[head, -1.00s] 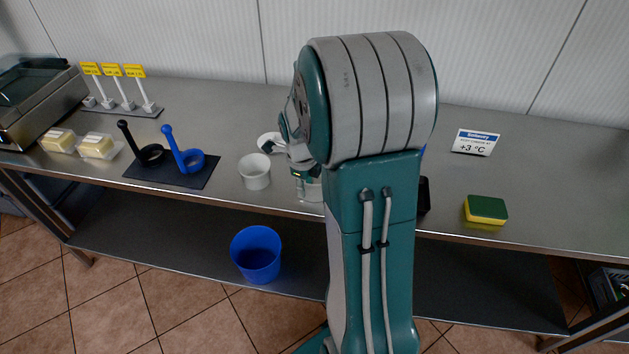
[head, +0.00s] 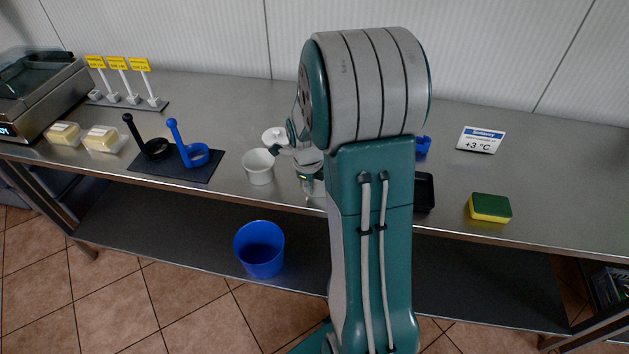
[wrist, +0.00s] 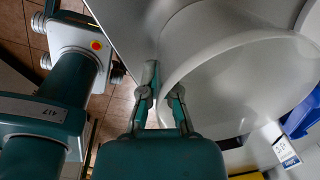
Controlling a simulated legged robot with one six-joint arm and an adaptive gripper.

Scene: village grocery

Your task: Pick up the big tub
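A white round tub (head: 259,168) stands upright on the steel counter, left of my arm in the head view. My gripper (head: 281,150) is beside its right side, partly hidden by my own arm. In the wrist view a large white tub (wrist: 225,85) fills the upper right, its rim close to my gripper (wrist: 164,95). Whether either finger touches the tub I cannot tell. A flat white round thing (head: 273,134) lies just behind the tub.
A black mat (head: 176,170) with a black and a blue ring-ended tool lies left. A black tray (head: 424,192), a sponge (head: 490,207), a blue object (head: 423,145) and a temperature sign (head: 480,140) stand right. A blue bucket (head: 260,249) is below the counter's front edge.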

